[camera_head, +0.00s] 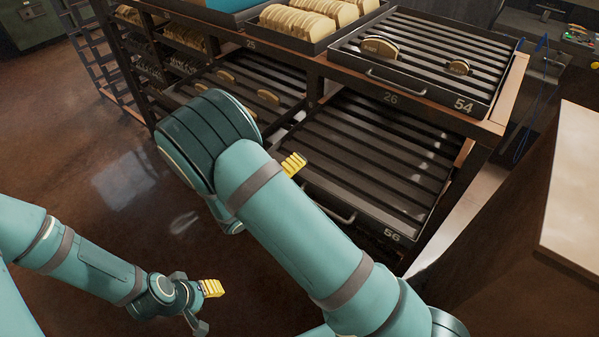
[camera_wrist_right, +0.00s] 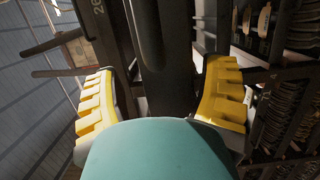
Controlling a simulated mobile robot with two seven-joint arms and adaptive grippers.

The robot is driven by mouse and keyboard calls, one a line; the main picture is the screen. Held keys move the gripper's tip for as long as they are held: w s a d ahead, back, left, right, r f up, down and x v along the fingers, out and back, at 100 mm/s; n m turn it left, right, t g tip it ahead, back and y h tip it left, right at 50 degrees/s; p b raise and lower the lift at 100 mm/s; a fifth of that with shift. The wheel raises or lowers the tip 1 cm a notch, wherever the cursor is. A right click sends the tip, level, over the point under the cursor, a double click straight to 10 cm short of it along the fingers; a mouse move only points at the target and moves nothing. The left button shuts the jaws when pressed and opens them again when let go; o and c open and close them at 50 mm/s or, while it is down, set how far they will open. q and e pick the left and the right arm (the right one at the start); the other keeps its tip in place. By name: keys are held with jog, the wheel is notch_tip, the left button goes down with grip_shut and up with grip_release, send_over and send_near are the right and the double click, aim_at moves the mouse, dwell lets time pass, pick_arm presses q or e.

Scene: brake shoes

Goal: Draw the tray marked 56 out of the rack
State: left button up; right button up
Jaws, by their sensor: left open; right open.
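The tray marked 56 (camera_head: 391,237) is a dark, ribbed, empty tray low in the rack, under the tray marked 54. Its bar handle (camera_head: 335,213) shows on its front edge, partly hidden by my right arm. My right gripper (camera_head: 293,165) is mostly hidden behind my right arm in the head view; one yellow finger pad shows in front of the rack, left of the handle. In the right wrist view, my right gripper (camera_wrist_right: 163,75) is open and empty, with a dark bar beyond its fingers. My left gripper (camera_head: 205,303) is open and empty above the floor, away from the rack.
The tray marked 54 (camera_head: 464,105) holds a few brake shoes above tray 56. A tray of upright shoes (camera_head: 310,46) stands beside it. Further trays and shoes fill the rack's left side. A pale-topped surface (camera_head: 573,195) is at the right. The floor at left is clear.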

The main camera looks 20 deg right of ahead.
jog(key=v, duration=1.2)
jog(key=s+d+f+g+y, duration=0.4)
jog(key=s+d+f+g, duration=0.15)
jog(key=f, duration=0.35)
jog(key=s+a+f+m+g+y, duration=0.1)
jog(key=s+a+f+g+y, duration=0.35)
jog(key=s+f+y, duration=0.75)
jog(key=w+r+m+t+y+b, duration=0.1)
jog(key=w+r+m+t+y, duration=0.2)
jog(key=t, duration=0.4)
jog(key=w+m+y, duration=0.1)
jog(key=w+y, duration=0.1)
jog(key=shift+w, duration=0.4)
